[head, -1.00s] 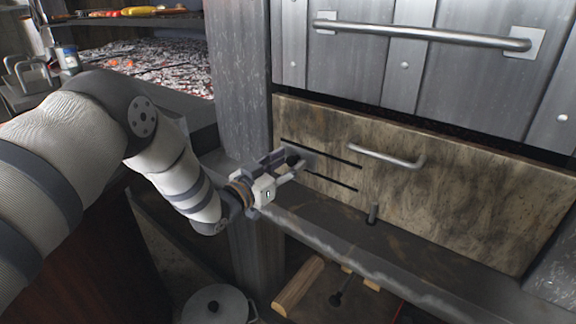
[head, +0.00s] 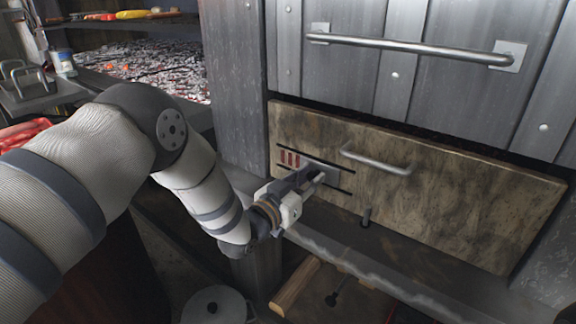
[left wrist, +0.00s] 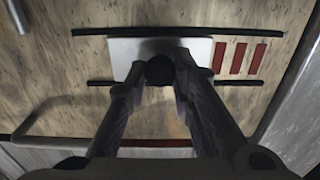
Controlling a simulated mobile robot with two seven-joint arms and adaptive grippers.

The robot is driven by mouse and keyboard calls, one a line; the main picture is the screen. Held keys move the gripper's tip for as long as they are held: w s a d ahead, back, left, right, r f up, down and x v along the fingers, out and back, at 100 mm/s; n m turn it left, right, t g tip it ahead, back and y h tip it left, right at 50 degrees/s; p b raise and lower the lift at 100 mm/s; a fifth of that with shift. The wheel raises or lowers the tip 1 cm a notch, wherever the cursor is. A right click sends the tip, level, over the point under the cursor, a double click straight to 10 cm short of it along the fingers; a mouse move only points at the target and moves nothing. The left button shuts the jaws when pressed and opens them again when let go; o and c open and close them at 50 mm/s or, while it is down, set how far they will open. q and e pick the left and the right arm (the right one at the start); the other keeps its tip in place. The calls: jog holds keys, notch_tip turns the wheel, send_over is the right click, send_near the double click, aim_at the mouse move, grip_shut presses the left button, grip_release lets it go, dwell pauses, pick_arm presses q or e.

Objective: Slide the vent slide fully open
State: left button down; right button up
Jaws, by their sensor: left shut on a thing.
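The vent slide (head: 327,170) is a grey metal plate between two dark horizontal rails on the stained wooden panel (head: 450,200). Several red slots (head: 290,158) show uncovered to its left. In the left wrist view, which looks turned around, the plate (left wrist: 122,48) has the red slots (left wrist: 238,58) to its right. My left gripper (head: 314,180) is shut on the slide's dark round knob (left wrist: 160,70); its fingers (left wrist: 160,88) sit on both sides of the knob. The fingers hide part of the plate. My right gripper is in neither view.
A bar handle (head: 378,160) is on the panel just right of the slide. A short peg (head: 366,217) stands on the ledge below. A long handle (head: 410,45) crosses the metal door above. Glowing coals (head: 140,70) lie at the upper left.

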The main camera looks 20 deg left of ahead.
aim_at(331, 176)
pick_arm(q)
jog(key=d, duration=0.1)
jog(key=s+d, duration=0.1)
jog(key=shift+d+r, duration=0.1)
jog(key=shift+d, duration=0.5)
jog(key=shift+s, duration=0.1)
jog(key=c, duration=1.4)
grip_release()
jog(key=shift+d, duration=0.1)
jog(key=v, duration=1.2)
